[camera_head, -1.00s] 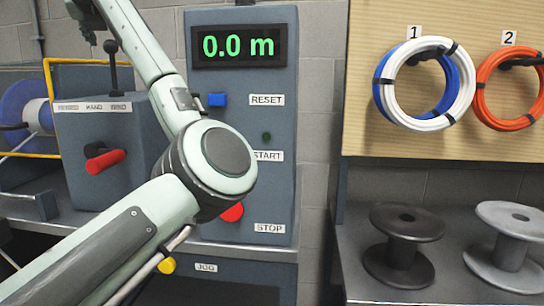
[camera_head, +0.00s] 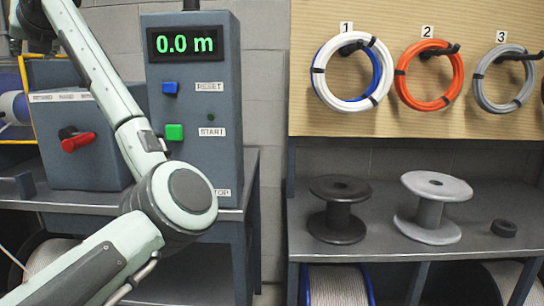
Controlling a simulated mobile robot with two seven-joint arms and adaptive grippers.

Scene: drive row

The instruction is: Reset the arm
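My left arm comes in from the lower left, bends at a large elbow joint, and its forearm reaches up and to the left. My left gripper (camera_head: 32,25) is a dark, partly cut-off shape at the top left edge, above the grey lever box (camera_head: 95,165). I cannot make out its fingers or anything held. My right gripper is not in view. Behind my arm stands the grey control panel (camera_head: 222,150) with a green "0.0 m" display (camera_head: 186,43), a blue RESET button (camera_head: 170,87) and a green START button (camera_head: 174,132). My elbow hides the stop button.
A red-handled lever (camera_head: 78,142) is on the lever box. At right, white and blue (camera_head: 375,95), orange (camera_head: 428,75) and grey (camera_head: 500,78) coils hang on a board. Below, a shelf holds a black spool (camera_head: 337,222), a grey spool (camera_head: 430,215) and a small black ring (camera_head: 504,228).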

